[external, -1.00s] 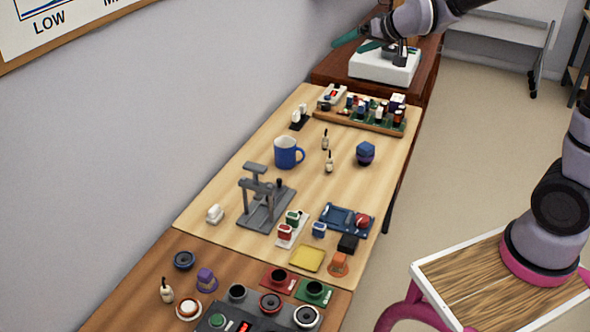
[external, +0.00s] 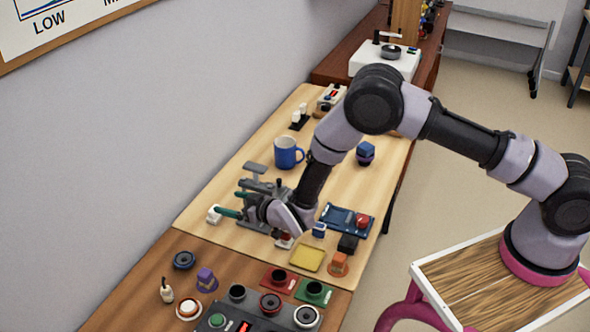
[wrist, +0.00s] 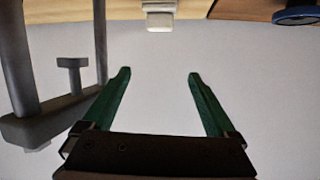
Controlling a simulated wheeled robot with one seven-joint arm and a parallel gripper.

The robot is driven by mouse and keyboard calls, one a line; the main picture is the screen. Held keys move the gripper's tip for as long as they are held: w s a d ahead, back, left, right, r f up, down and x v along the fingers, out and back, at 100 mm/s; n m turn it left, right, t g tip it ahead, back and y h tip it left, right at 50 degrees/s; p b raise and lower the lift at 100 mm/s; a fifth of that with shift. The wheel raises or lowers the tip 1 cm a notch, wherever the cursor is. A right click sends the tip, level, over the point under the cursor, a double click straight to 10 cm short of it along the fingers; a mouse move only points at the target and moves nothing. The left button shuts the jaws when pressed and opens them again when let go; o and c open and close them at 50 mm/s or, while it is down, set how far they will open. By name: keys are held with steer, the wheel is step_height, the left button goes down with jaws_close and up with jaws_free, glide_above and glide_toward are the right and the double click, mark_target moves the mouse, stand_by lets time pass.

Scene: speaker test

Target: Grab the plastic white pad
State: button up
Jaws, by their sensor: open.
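The white pad (external: 213,215) is a small white block on the light wooden table, close to the wall and left of the grey stand. In the wrist view the pad (wrist: 160,14) shows at the top middle, in line with the gap between the fingers. My gripper (external: 232,203) has green fingers and is beside the pad, near the grey stand. In the wrist view my gripper (wrist: 158,75) is open, with nothing between its fingers. The pad is apart from the fingertips in that view.
The grey stand (external: 255,190) rises right by my gripper; its posts (wrist: 68,60) stand close to the left finger in the wrist view. A blue mug (external: 285,153) is farther back. A yellow pad (external: 307,258) and a blue tray (external: 338,217) lie to the right.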

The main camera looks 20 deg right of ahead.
mark_target(214, 213)
steer(key=shift+n+g, duration=0.3)
steer(key=f, duration=0.2)
steer(key=s+d+f, duration=0.1)
steer(key=f, duration=0.1)
steer(key=x, duration=0.5)
steer(key=shift+d, duration=0.1)
steer(key=shift+x, duration=2.95)
steer(key=shift+r, duration=0.1)
steer(key=c, duration=1.4)
